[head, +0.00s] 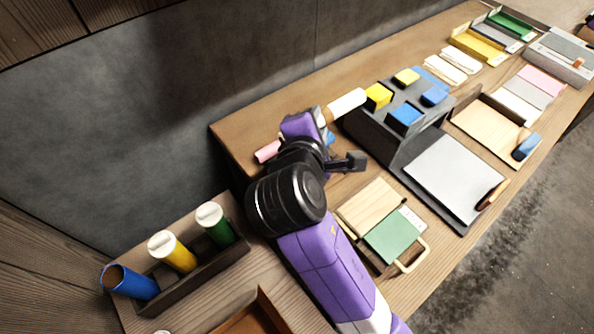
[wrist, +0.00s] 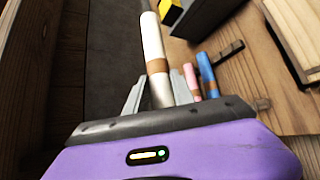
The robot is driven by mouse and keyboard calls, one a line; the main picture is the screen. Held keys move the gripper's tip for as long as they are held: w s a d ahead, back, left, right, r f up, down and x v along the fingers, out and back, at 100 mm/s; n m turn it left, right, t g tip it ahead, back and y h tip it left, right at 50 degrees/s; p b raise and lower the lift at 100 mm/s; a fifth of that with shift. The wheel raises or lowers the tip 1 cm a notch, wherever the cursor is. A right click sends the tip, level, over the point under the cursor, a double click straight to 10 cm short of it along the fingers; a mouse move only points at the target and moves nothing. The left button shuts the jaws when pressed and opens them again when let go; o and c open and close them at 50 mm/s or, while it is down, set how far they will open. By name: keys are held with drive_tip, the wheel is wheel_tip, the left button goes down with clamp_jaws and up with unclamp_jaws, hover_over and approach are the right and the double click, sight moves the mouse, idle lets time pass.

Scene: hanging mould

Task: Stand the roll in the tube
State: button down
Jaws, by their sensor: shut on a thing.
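My gripper (head: 322,118) is shut on a white roll (head: 346,105) with a brown band, held near one end. In the wrist view the white roll (wrist: 151,40) sticks out lengthwise beyond the fingers (wrist: 158,90). In the head view it lies tilted, pointing up and right, by the dark block stand. At lower left, a blue tube (head: 132,283) leans in a dark rack and shows an open, dark mouth. A yellow tube (head: 175,253) and a green tube (head: 218,228) beside it show white tops.
A pink roll (head: 267,151) and a blue roll (wrist: 207,72) lie on the bench near my gripper. The dark stand (head: 370,128) with yellow and blue blocks is close on the right. Trays and boards fill the bench beyond. A grey wall (head: 150,110) stands behind.

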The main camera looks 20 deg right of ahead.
wheel_tip(320, 180, down, 19)
drive_tip(key=shift+f+b, duration=0.2)
drive_tip(key=shift+b, duration=0.45)
drive_tip(key=shift+f, duration=0.25)
drive_tip(key=c, duration=1.3)
unclamp_jaws()
drive_tip(key=shift+c, duration=0.2)
drive_tip(key=shift+r, duration=0.1)
drive_tip(key=shift+r, duration=0.15)
drive_tip(key=v, duration=1.2)
drive_tip(key=shift+a, duration=0.1)
